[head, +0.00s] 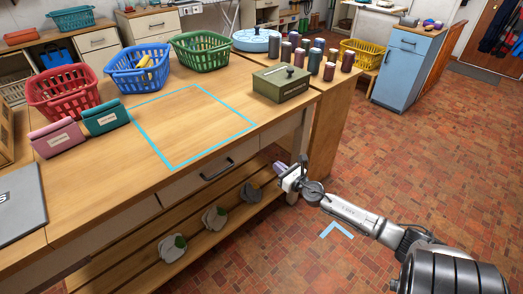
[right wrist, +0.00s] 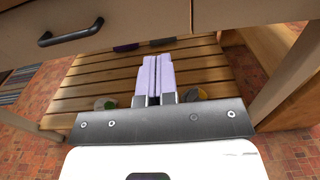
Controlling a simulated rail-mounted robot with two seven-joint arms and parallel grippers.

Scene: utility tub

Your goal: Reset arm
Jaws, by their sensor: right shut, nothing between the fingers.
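My right gripper (head: 282,168) is in front of the wooden workbench (head: 100,195), below its top and near the right end. In the right wrist view its two pale lilac fingers (right wrist: 153,78) lie together with nothing between them. They point toward the slatted lower shelf (right wrist: 90,82) under the bench, with a drawer front (right wrist: 120,22) above. My right arm reaches in from the lower right of the head view. My left gripper is not in view.
Red (head: 65,92), blue (head: 138,70) and green (head: 200,50) baskets stand on the bench beside a blue-outlined square (head: 190,122). A green box (head: 283,83) sits right of the square. A dark drawer handle (head: 217,170) sticks out near my gripper. Open brick floor (head: 400,165) lies to the right.

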